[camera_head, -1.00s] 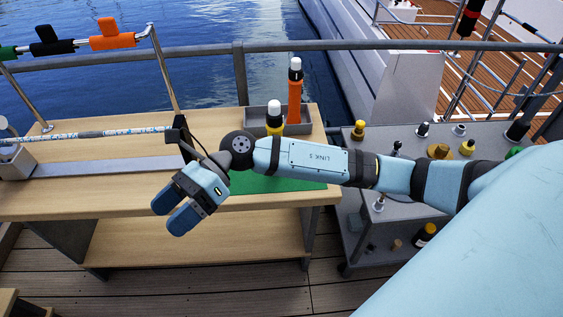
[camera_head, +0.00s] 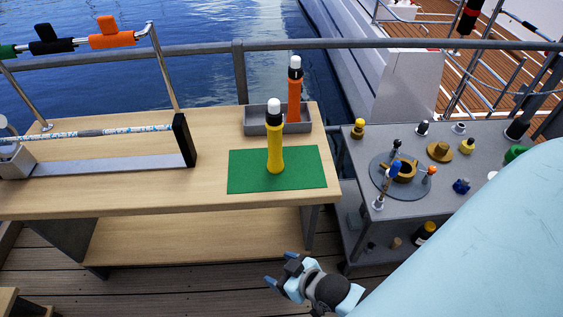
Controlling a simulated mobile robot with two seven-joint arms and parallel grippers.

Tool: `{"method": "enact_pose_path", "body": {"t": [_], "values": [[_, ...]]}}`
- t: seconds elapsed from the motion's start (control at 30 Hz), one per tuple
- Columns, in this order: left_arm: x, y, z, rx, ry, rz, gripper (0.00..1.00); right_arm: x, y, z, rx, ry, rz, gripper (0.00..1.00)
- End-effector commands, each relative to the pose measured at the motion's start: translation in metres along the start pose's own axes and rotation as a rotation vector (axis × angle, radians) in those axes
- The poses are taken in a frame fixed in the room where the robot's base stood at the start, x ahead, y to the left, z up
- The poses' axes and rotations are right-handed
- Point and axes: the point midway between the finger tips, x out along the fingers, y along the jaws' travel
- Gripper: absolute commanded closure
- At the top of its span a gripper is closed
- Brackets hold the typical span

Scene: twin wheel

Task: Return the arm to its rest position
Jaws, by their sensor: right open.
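My right gripper (camera_head: 275,284) is low at the bottom centre of the head view, in front of the wooden bench and apart from it. Its fingers point left, open and with nothing between them. Part of my right arm is hidden behind my own large pale blue body part at the lower right. My left gripper does not show.
The wooden bench (camera_head: 110,195) holds a green mat (camera_head: 305,170) with an upright yellow bottle (camera_head: 275,155), and a grey tray (camera_head: 255,122) with an orange bottle (camera_head: 295,95). A grey cart (camera_head: 350,165) with several fittings stands right. Deck floor (camera_head: 190,285) is clear.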

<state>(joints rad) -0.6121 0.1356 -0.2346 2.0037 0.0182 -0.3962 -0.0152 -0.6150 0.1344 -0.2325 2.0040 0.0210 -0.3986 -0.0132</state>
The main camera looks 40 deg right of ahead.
Motion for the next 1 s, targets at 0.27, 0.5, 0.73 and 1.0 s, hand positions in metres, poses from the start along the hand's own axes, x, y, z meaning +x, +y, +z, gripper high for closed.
{"method": "enact_pose_path", "body": {"t": [0.27, 0.5, 0.73, 1.0], "values": [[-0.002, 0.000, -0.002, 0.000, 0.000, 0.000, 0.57, -0.001, 0.000, -0.003, -0.004, 0.002, 0.000, 0.27], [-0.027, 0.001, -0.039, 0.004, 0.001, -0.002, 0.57, -0.027, -0.001, -0.041, -0.009, 0.005, 0.003, 0.27], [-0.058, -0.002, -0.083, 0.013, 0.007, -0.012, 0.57, -0.058, 0.000, -0.084, -0.017, 0.012, 0.010, 0.27], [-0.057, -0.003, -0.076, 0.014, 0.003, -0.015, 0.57, -0.056, 0.001, -0.081, -0.019, 0.013, 0.012, 0.27]]}}
